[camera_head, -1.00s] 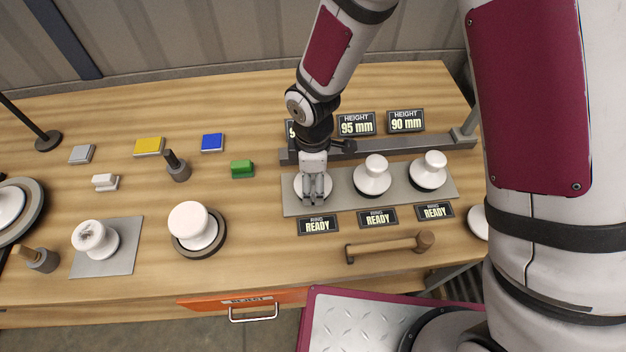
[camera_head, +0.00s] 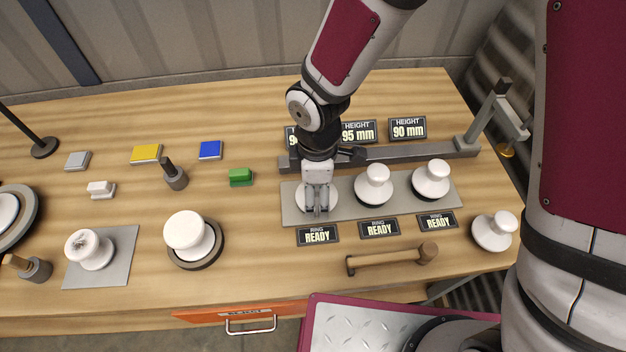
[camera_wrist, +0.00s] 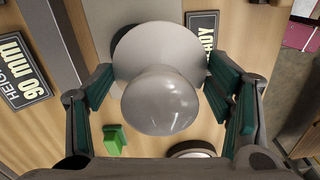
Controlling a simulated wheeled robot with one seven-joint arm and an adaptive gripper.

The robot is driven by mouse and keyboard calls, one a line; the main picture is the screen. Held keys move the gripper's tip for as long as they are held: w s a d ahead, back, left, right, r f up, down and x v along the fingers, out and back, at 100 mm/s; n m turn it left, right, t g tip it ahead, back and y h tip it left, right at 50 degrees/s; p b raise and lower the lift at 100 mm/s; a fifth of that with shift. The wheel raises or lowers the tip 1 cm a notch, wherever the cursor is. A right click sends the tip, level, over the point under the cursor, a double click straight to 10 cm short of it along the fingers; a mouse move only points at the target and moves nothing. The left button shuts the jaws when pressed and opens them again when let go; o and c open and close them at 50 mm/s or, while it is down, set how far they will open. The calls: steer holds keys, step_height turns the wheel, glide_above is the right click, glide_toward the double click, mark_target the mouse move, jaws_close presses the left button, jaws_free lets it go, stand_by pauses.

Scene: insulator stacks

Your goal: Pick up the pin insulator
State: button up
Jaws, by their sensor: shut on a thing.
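A white pin insulator (camera_head: 304,199) stands at the left end of the grey plate (camera_head: 340,210). My gripper (camera_head: 317,208) is over it in the head view, hiding most of it. In the wrist view the insulator's rounded white head (camera_wrist: 160,100) is between my two green-padded fingers (camera_wrist: 160,92), with its wider skirt beyond. My gripper is shut on this insulator. I cannot tell whether it is clear of the plate. Two similar white insulators stand on the same plate, a middle one (camera_head: 374,184) and a right one (camera_head: 431,180).
Height signs (camera_head: 407,129) stand behind the plate and READY signs (camera_head: 379,229) in front. A wooden-handled mallet (camera_head: 392,258) lies in front. A green block (camera_head: 241,177) and a large white insulator (camera_head: 186,230) are to the left.

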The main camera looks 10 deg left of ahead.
steer(key=s+d+r+p, duration=0.1)
steer(key=s+d+p, duration=0.2)
steer(key=s, duration=0.9)
steer(key=shift+d+r+p, duration=0.2)
steer(key=shift+d+p, duration=0.15)
steer(key=shift+d, duration=0.7)
